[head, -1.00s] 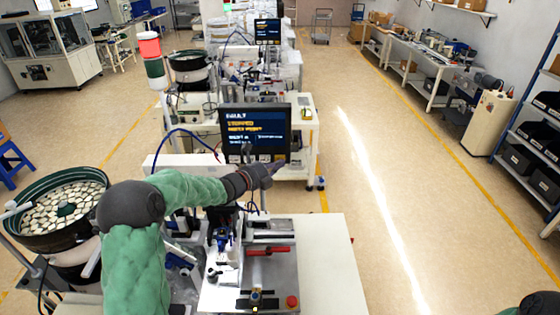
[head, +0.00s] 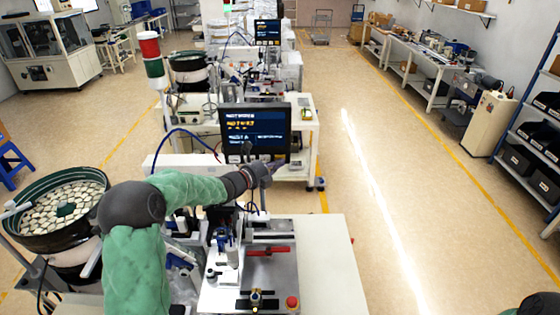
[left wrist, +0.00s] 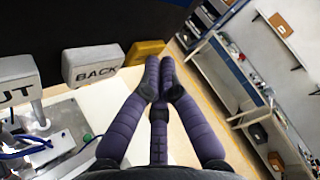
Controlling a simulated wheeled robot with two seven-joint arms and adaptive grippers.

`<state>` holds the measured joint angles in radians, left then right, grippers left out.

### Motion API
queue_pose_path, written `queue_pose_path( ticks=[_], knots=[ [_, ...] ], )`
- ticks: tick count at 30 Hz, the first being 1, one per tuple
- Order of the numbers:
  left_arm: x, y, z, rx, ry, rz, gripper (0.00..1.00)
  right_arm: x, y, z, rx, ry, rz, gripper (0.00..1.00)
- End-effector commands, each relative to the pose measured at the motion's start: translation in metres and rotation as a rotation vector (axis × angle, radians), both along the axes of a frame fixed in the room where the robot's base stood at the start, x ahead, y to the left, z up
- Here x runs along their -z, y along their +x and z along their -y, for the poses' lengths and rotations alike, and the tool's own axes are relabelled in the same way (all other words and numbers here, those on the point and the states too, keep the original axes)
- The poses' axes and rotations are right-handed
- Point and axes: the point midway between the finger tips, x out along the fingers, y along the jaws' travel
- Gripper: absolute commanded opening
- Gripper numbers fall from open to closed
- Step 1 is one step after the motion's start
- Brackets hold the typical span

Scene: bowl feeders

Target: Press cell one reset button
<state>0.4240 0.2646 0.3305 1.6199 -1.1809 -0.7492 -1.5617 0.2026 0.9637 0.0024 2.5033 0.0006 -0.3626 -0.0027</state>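The cell one screen (head: 254,132) stands on the front cell, dark with white and yellow text too small to read surely. A row of keys runs along its lower edge. In the left wrist view I see a grey key marked BACK (left wrist: 94,65), a grey key ending in UT (left wrist: 16,84), and a yellow key (left wrist: 146,51) beyond them. My left gripper (head: 272,166) is at the screen's lower right corner.
A bowl feeder (head: 62,208) full of pale discs stands at the left. A red emergency knob (head: 292,301) sits on the front fixture plate. A signal tower (head: 151,60) with red, white and green sections rises behind. The aisle floor at right is clear.

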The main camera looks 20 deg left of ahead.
Motion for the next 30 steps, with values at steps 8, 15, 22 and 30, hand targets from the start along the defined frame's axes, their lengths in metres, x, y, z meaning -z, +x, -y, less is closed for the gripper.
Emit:
queue_pose_path(
  ticks=[8,15,22,30],
  knots=[
    [0.002,-0.011,0.005,-0.001,0.0,0.001,0.0,0.015,0.0,0.0,0.0,0.0,0.0,0.4],
    [0.001,-0.015,0.007,0.0,0.0,0.0,0.0,0.017,0.0,0.0,0.0,0.0,0.0,0.4],
    [0.0,-0.017,0.008,0.0,0.0,0.001,0.0,0.019,0.0,0.0,0.0,0.0,0.0,0.4],
    [0.002,-0.037,0.018,0.0,0.0,0.002,0.0,0.037,0.0,0.0,0.0,0.0,0.0,0.4]
  ],
)
